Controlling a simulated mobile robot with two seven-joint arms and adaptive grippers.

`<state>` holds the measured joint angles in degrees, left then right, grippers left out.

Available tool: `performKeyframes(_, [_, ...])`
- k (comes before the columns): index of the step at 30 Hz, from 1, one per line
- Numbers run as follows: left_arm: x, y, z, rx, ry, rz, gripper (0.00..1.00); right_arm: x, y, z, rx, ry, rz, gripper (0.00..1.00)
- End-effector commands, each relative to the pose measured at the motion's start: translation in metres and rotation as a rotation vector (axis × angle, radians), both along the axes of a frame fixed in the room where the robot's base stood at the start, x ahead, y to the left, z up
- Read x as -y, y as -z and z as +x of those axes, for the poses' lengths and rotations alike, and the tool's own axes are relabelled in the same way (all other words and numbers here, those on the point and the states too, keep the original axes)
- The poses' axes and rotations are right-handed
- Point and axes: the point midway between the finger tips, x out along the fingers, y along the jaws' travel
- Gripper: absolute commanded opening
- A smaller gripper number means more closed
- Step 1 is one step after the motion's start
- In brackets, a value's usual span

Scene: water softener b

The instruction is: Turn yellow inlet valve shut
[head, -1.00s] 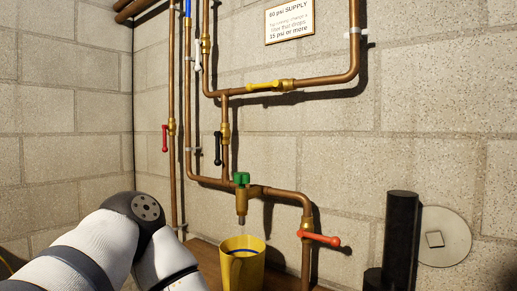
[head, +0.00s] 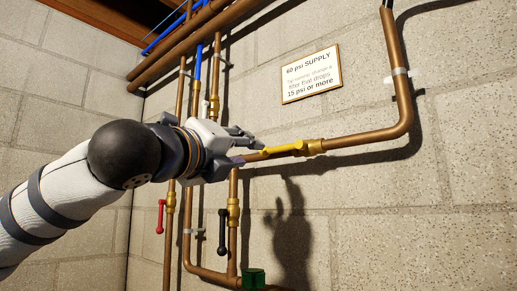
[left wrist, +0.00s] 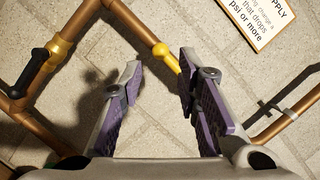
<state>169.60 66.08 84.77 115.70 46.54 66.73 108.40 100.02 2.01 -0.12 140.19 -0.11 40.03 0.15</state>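The yellow inlet valve lever (head: 284,150) lies along the horizontal copper pipe, its brass body (head: 314,146) to the right. My left gripper (head: 253,152) is at the lever's left, free end. In the left wrist view, the purple-padded fingers (left wrist: 160,64) are spread apart with nothing gripped. The rounded lever end (left wrist: 162,54) shows just beyond and between the fingertips, close to the right finger, which hides the rest of the lever. I cannot tell whether they touch. My right gripper is in neither view.
A black-handled valve (head: 222,232) and a red-handled valve (head: 161,216) hang on vertical pipes below. A green knob (head: 254,278) is at the bottom edge. A supply sign (head: 310,74) is on the block wall above. Open wall lies below the horizontal pipe.

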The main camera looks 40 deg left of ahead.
Motion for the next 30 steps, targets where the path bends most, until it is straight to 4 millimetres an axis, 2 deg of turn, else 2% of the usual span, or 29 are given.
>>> performKeyframes(16, [-0.011,-0.013,0.079,-0.009,-0.005,0.005,0.3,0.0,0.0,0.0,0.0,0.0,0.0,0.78])
performKeyframes(17, [-0.011,-0.012,0.077,-0.009,-0.005,0.005,0.29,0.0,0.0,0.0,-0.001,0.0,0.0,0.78])
performKeyframes(18, [-0.011,-0.011,0.077,-0.011,-0.005,0.005,0.22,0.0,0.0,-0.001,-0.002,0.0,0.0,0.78])
performKeyframes(23, [-0.012,-0.008,0.079,-0.019,-0.008,0.005,0.23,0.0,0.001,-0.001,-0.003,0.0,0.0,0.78])
performKeyframes(24, [-0.012,-0.007,0.079,-0.02,-0.008,0.005,0.4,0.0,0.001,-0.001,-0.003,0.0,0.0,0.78])
performKeyframes(27, [-0.011,-0.006,0.08,-0.022,-0.007,0.006,0.63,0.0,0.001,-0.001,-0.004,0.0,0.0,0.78])
performKeyframes(28, [-0.011,-0.006,0.08,-0.023,-0.006,0.006,0.67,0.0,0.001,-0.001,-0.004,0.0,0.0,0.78])
performKeyframes(30, [-0.01,-0.006,0.08,-0.022,-0.004,0.008,0.67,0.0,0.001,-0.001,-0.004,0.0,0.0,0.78])
